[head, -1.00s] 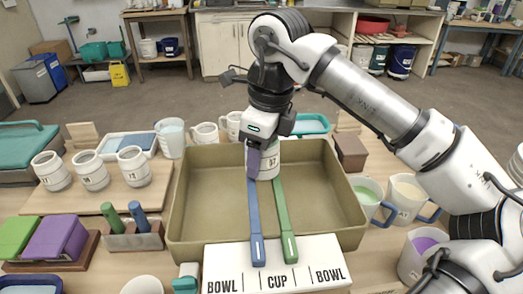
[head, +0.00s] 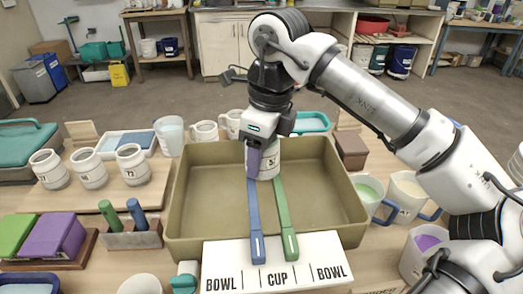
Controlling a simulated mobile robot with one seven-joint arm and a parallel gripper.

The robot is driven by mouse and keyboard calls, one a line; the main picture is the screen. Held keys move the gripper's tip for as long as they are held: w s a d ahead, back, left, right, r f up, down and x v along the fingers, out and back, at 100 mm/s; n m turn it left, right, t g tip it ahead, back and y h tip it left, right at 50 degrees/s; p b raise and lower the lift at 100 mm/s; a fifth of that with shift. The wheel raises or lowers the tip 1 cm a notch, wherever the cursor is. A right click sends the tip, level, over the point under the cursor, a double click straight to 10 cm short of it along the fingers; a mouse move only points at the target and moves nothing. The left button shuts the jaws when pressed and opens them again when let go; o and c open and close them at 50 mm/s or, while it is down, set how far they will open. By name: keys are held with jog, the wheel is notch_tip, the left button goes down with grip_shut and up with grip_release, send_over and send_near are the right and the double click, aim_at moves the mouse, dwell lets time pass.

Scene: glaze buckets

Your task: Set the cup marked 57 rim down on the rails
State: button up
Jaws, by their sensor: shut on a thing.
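The white cup (head: 268,166) is in my gripper (head: 256,160), over the far part of the tan basin. Its dark mark is partly readable, with a 5 showing. My gripper points down with a purple finger at the cup's left side; the other finger is hidden. The rails are a blue bar (head: 255,215) and a green bar (head: 284,212) running front to back across the basin (head: 210,175). The cup is at their far ends; I cannot tell whether it touches them. Its rim direction is unclear.
A sign (head: 278,262) reading BOWL, CUP, BOWL lies at the basin's front. Several white cups (head: 90,168) stand on a board at left. Glaze pitchers (head: 403,197) stand at right, and a brown block (head: 350,150) is by the basin's right rear.

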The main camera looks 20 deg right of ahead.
jog(key=o, duration=1.1)
jog(key=shift+f, duration=0.1)
jog(key=shift+o, duration=0.2)
jog(key=r+p, duration=0.3)
jog(key=r, duration=0.1)
jog(key=r+p, duration=0.3)
jog(key=r, duration=0.2)
jog(key=s+d+r+p, duration=0.1)
jog(key=r+p, duration=0.2)
jog(key=r, duration=0.1)
jog(key=shift+s+d+r, duration=0.1)
jog(key=shift+r, duration=0.3)
jog(key=shift+f, duration=0.1)
